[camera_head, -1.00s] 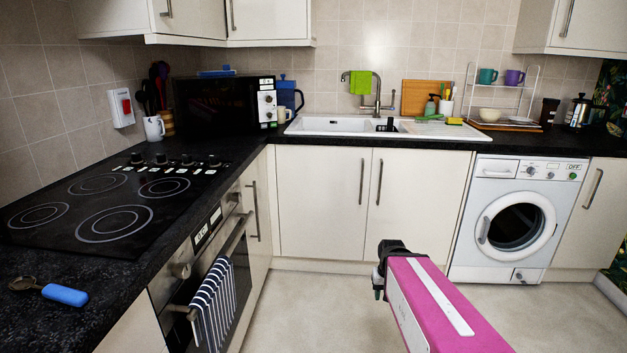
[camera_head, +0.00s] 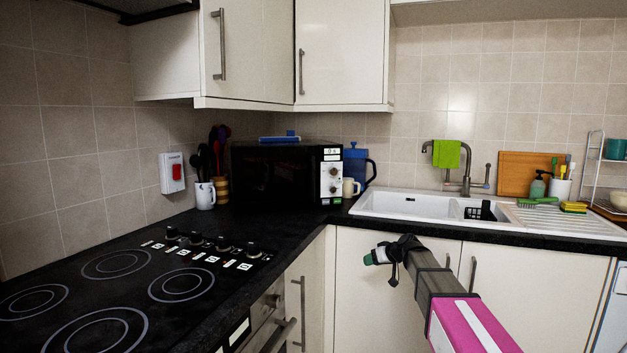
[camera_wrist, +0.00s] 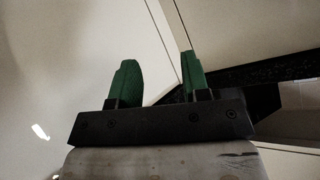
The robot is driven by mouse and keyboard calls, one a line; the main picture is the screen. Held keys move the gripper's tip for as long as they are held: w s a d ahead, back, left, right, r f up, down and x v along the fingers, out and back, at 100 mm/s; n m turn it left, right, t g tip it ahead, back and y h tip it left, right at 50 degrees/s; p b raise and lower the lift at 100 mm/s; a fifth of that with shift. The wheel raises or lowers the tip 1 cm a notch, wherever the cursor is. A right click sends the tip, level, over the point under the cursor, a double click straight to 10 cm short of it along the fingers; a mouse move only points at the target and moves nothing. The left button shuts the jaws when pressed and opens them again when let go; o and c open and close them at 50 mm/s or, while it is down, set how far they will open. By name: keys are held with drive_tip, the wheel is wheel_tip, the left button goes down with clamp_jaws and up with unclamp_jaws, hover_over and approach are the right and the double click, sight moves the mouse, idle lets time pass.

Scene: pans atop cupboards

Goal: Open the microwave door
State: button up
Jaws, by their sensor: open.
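The black microwave (camera_head: 280,177) stands in the counter's back corner with its door shut. Its dark door faces me, and a pale control panel with knobs (camera_head: 332,177) is at its right end. I cannot make out a handle. My gripper (camera_head: 372,256) is in front of the lower cupboards, below and to the right of the microwave and apart from it. In the wrist view its two green fingers (camera_wrist: 158,82) stand apart with nothing between them. The microwave cannot be made out in the wrist view.
The black hob (camera_head: 130,285) with its knobs fills the left counter. A white mug (camera_head: 205,196) and utensils stand left of the microwave. A cream mug (camera_head: 350,188) and a blue jug (camera_head: 357,163) stand at its right. Wall cupboards (camera_head: 342,52) hang above. The sink (camera_head: 410,204) is further right.

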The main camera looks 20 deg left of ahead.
drive_tip(key=w+a+r+n+t+y, duration=0.1)
drive_tip(key=w+a+r+y, duration=0.15)
drive_tip(key=a+r, duration=0.3)
drive_tip(key=w+a+r+n+y, duration=0.1)
drive_tip(key=w+a+r, duration=0.3)
drive_tip(key=r, duration=0.3)
drive_tip(key=n+t+y, duration=0.1)
drive_tip(key=n+y, duration=0.2)
approach(313, 177)
drive_tip(key=x, duration=1)
drive_tip(key=shift+w+a+f, duration=0.1)
drive_tip(key=shift+w, duration=0.35)
clamp_jaws()
